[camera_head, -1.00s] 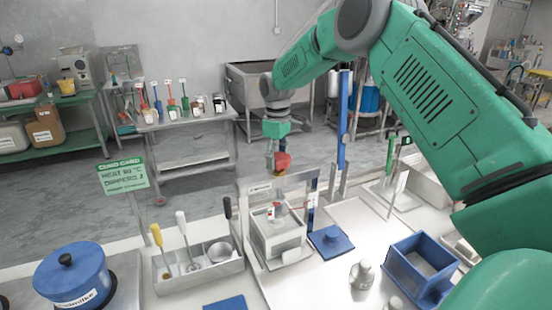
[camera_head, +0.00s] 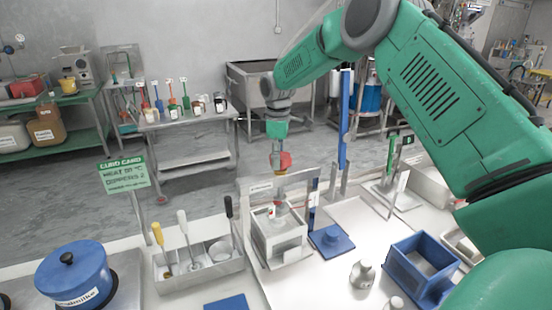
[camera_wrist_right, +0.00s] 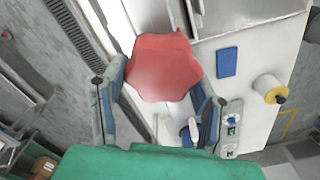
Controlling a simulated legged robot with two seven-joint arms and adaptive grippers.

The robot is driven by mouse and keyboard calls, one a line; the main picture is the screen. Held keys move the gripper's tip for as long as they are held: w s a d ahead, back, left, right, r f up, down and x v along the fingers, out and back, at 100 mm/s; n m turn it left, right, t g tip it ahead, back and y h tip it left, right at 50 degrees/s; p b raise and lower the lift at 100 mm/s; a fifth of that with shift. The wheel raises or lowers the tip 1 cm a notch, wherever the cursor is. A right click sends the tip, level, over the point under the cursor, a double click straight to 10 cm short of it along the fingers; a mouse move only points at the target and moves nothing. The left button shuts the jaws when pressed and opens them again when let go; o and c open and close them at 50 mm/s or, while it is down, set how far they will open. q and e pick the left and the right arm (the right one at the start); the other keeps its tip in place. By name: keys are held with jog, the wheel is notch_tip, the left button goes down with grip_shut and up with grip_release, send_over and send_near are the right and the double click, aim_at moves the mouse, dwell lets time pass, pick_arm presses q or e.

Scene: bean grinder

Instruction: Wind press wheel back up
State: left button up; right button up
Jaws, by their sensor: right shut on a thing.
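The press wheel (camera_head: 284,161) is a red, lobed knob at the top of the press (camera_head: 279,230), a white frame with a box-like mould under it. My right gripper (camera_head: 279,155) comes down from above onto the wheel. In the right wrist view the red wheel (camera_wrist_right: 162,68) sits between the two blue-grey fingers of the right gripper (camera_wrist_right: 160,98), which are shut on it. The fingers partly hide the wheel in the head view. My left gripper does not show.
A blue square piece (camera_head: 330,240) lies right of the press, with a blue open box (camera_head: 421,270) farther right. A utensil tray (camera_head: 198,268) and a blue pot (camera_head: 74,276) stand to the left. A tall blue post (camera_head: 344,120) rises behind the press.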

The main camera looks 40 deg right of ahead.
jog(key=shift+w+d+r, duration=0.2)
jog(key=shift+r, duration=0.05)
jog(key=o, duration=1.2)
jog(key=shift+s+f, duration=0.15)
jog(key=shift+d, duration=0.1)
notch_tip(320, 180, up, 12)
jog(key=shift+f, duration=0.1)
jog(key=shift+d, duration=0.1)
